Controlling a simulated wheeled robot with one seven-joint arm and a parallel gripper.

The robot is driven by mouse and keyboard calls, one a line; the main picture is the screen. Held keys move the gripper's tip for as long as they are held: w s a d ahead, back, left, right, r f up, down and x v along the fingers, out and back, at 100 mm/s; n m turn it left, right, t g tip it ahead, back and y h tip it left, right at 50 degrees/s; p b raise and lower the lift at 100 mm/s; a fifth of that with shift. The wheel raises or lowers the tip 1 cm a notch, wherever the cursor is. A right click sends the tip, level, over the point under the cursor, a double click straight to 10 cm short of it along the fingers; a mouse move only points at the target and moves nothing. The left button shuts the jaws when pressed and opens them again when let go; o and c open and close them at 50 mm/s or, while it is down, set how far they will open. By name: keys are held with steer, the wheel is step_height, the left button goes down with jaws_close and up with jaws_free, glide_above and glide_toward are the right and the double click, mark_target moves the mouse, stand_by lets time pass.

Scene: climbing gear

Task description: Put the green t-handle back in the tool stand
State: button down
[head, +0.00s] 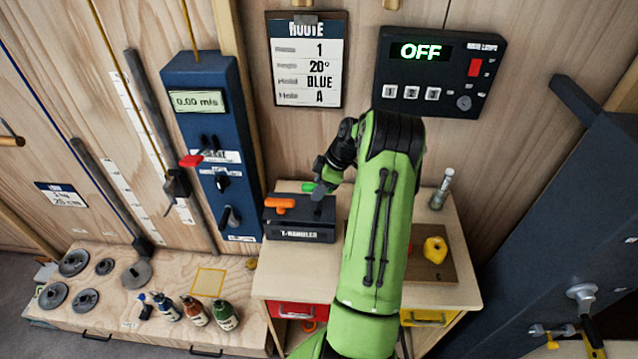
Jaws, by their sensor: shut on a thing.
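The dark tool stand (299,236), labelled for T-handles, sits on the left part of the wooden bench top. An orange T-handle (280,203) stands in its left part. The green T-handle (308,187) shows only as a small green grip at my gripper, over the back of the stand. My gripper (319,190) is shut on the green T-handle. The handle's shaft and the stand's holes are hidden, so I cannot tell whether the shaft is in a hole or above it.
My arm covers the middle of the bench (258,285). On the right are a yellow hold (435,249) on a brown board and a metal cylinder (441,188). A blue column (212,140) rises behind left. A black switch box (438,72) reading OFF hangs on the wall.

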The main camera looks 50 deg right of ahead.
step_height(320, 180, down, 7)
steer(key=b, duration=0.4)
steer(key=shift+r, duration=0.1)
steer(key=c, duration=0.8)
jaws_free()
steer(key=p+v, duration=0.1)
steer(key=v, duration=1.5)
steer(key=shift+a, duration=0.1)
